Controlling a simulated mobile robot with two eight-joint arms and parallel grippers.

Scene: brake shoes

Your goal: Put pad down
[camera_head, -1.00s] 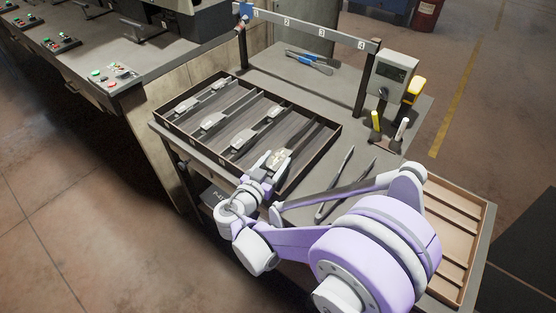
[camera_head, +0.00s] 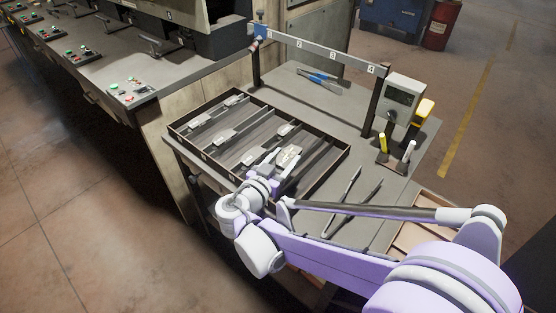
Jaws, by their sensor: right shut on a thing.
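A dark divided tray (camera_head: 340,158) lies on the grey workbench. Several light metal pads lie in its slots, such as one at the back left (camera_head: 233,100), one at the left (camera_head: 195,122) and one nearer the middle (camera_head: 283,130). My right gripper (camera_head: 276,163) is over the tray's front right part, shut on a pad (camera_head: 289,155). The arm hides part of the fingers and the tray's front corner. I cannot tell whether the held pad touches the tray floor. My left gripper is not in view.
Large dark pliers or tongs (camera_head: 345,190) lie right of the tray. Behind stand a numbered rail (camera_head: 315,50), a grey meter box (camera_head: 402,97) and yellow and white-handled tools (camera_head: 383,143). A control bench runs along the left.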

